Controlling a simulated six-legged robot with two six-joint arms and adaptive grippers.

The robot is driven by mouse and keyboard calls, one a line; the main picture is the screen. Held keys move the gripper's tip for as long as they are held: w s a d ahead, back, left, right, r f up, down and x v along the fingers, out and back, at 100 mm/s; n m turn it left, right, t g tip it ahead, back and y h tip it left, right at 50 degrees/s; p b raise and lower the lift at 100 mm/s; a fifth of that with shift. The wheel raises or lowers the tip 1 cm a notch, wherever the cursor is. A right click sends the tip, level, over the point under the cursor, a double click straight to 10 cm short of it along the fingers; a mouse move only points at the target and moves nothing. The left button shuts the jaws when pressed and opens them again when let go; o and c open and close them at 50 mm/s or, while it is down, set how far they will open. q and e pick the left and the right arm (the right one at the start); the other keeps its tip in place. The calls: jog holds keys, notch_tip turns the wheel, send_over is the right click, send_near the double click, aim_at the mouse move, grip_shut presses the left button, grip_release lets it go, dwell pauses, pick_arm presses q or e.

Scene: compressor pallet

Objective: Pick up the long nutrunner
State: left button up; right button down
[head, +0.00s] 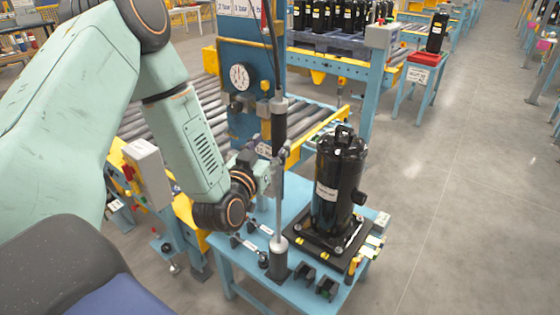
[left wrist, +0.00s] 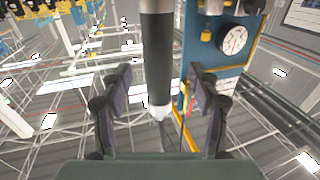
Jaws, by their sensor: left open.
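The long nutrunner (head: 279,125) stands upright, a slim tool with a black grip and a thin silver shaft (head: 279,205) reaching down to the blue table. My left gripper (head: 268,172) is at the shaft, below the black grip; the arm comes in from the left. In the left wrist view the nutrunner (left wrist: 158,65) shows between the two dark fingers of my left gripper (left wrist: 160,95), with a visible gap on each side. The fingers are open and hold nothing. My right gripper is not in view.
A black compressor (head: 338,185) stands on the table just right of the nutrunner. A blue panel with a gauge (head: 240,77) rises behind the tool. Small sockets (head: 326,288) sit at the table's front. A roller conveyor (head: 205,95) runs behind; open floor (head: 450,200) lies right.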

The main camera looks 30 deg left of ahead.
aim_at(276, 140)
pick_arm(q)
jog(key=w, duration=0.4)
jog(key=shift+a+f, duration=0.2)
jog(key=shift+a, duration=0.1)
jog(key=shift+w+r+p, duration=0.1)
jog(key=shift+w+p, duration=0.2)
jog(key=shift+w, duration=0.2)
jog(key=shift+a, duration=0.1)
jog(key=shift+a, duration=0.1)
jog(key=shift+w, duration=0.1)
jog(key=shift+c, duration=1.4)
jog(key=shift+d, duration=0.2)
jog(key=c, duration=0.3)
jog(key=shift+a, duration=0.15)
jog(key=c, duration=0.6)
grip_shut()
